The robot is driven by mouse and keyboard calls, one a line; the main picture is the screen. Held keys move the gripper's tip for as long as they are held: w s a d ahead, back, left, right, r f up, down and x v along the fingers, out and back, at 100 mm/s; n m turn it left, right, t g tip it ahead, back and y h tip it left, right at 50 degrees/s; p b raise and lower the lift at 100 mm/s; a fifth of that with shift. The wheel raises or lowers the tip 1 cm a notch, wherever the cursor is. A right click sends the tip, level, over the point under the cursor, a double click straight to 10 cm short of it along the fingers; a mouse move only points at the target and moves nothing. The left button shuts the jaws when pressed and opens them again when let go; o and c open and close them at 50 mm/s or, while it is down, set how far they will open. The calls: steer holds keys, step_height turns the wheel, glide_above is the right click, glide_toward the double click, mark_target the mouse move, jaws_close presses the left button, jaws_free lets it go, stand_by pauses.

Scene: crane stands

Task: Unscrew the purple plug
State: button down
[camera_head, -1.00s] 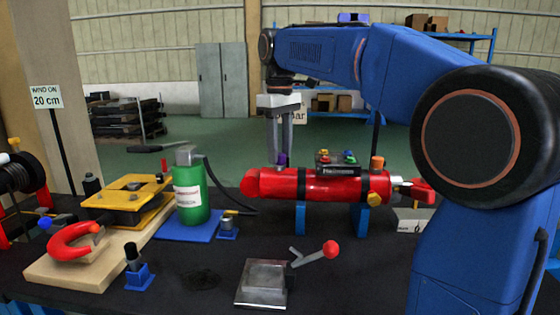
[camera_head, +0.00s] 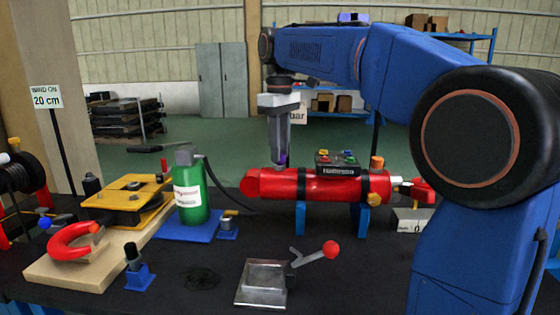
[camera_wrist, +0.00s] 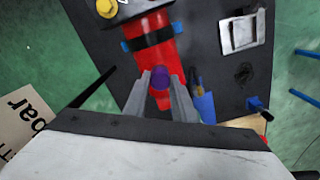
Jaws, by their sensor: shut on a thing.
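The purple plug (camera_wrist: 160,78) sits at the left end of the red cylinder (camera_head: 325,187), on its upper side. My gripper (camera_head: 281,160) points straight down over that end, with its fingertips at the plug. In the wrist view, the two grey fingers (camera_wrist: 161,84) stand on either side of the plug and are shut on it. In the head view, only a little purple (camera_head: 283,158) shows between the fingers. I cannot tell whether the plug is still seated in the cylinder.
The cylinder rests on blue supports (camera_head: 300,217) and carries a small black block (camera_head: 338,163) with coloured buttons. A green bottle (camera_head: 191,197) with a black hose stands to its left. A metal block with a red-knobbed lever (camera_head: 264,284) lies in front.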

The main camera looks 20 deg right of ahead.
steer(key=n, duration=0.4)
steer(key=shift+n, duration=0.3)
steer(key=n, duration=0.4)
steer(key=shift+n, duration=0.6)
steer(key=n, duration=0.4)
steer(key=shift+n, duration=0.6)
